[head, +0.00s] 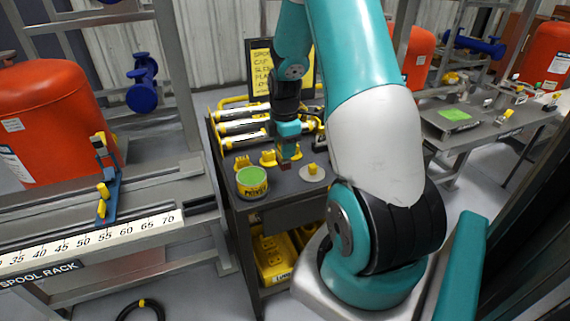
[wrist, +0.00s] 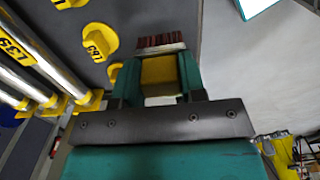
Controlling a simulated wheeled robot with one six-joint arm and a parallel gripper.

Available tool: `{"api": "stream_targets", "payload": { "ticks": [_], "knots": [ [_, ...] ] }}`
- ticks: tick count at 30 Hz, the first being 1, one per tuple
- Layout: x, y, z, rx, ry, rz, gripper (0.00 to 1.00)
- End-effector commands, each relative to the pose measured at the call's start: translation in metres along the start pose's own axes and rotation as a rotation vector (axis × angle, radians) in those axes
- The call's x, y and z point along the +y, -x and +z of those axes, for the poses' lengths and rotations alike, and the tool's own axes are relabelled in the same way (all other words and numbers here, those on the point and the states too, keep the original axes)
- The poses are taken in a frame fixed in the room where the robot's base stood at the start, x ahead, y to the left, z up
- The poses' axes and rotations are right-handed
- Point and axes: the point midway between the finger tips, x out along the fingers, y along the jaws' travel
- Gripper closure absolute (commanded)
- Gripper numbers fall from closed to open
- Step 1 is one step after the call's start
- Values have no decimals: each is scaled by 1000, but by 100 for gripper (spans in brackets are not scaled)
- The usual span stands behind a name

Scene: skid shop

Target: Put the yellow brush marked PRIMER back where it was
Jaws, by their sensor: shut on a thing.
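My gripper (head: 288,148) is shut on the yellow brush and holds it over the front part of the dark cart top (head: 285,199). In the wrist view the yellow brush (wrist: 159,70) sits between the two teal fingers, with reddish-brown bristles pointing away from the gripper. Its marking cannot be read. In the head view the brush is mostly hidden, with only its dark reddish bristle end (head: 285,166) showing low. A yellow can (head: 252,190) with a green top and partly readable dark lettering stands on the cart's front left corner, left of the brush.
A grey disc with a yellow knob (head: 313,171) lies right of the brush. Yellow caps (head: 267,158) and silver tubes (head: 240,127) occupy the cart's back. A spool rack with a ruler (head: 120,234) stands left. A yellow bin (head: 272,258) sits on the lower shelf.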

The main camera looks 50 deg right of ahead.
Motion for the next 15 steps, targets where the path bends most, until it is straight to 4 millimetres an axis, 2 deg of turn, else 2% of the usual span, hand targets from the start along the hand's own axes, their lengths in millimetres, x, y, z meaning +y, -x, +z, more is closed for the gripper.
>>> {"api": "stream_targets", "payload": {
  "ticks": [3,7,12,15],
  "knots": [
    [0,-17,0,0,0,-2,88],
    [0,-27,0,0,0,-1,88],
    [-1,-53,0,0,-1,-4,88],
    [0,-60,0,0,-1,-1,88]
  ]
}}
